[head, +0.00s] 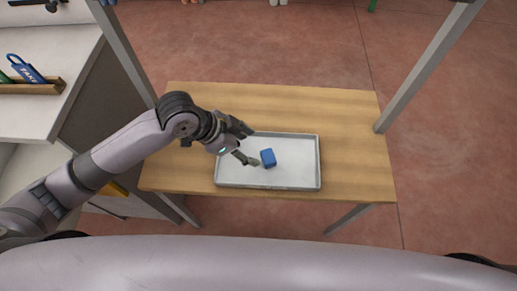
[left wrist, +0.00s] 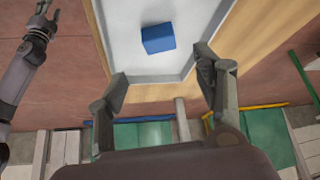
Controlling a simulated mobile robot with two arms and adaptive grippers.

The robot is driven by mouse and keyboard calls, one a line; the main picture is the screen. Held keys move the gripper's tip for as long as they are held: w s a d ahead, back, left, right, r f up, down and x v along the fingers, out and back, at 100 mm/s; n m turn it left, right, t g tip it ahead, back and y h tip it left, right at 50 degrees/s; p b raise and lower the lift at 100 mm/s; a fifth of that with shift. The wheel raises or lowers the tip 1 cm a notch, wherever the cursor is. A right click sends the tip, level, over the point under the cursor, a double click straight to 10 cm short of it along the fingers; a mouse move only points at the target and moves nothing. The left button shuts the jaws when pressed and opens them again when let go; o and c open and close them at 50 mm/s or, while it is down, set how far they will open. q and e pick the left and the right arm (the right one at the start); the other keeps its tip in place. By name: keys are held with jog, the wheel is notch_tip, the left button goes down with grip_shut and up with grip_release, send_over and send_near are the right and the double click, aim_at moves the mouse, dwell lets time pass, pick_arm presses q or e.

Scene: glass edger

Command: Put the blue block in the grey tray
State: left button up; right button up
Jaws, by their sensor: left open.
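The blue block (head: 268,158) lies inside the grey tray (head: 300,183), near its middle, on the pale tray floor. In the left wrist view the block (left wrist: 158,38) sits on the same floor, with the tray's rim (left wrist: 150,78) nearer the fingers. My left gripper (head: 247,145) is over the left part of the tray, open and empty. Its two fingers (left wrist: 163,88) are spread apart, and the block is beyond their tips, clear of both. My right gripper (left wrist: 47,17) shows at the upper left of the left wrist view, its fingers apart with nothing between them.
The tray rests on a wooden table (head: 355,125) with bare wood around it. Metal posts (head: 425,70) rise at the table's sides. At the left, a white counter (head: 55,105) carries a wooden holder (head: 40,88) with a blue tag (head: 27,70).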

pick_arm(q)
jog(key=v, duration=0.2)
jog(key=shift+a+r, duration=0.15)
jog(key=shift+r, duration=0.15)
jog(key=shift+s, duration=0.1)
dwell(0.3)
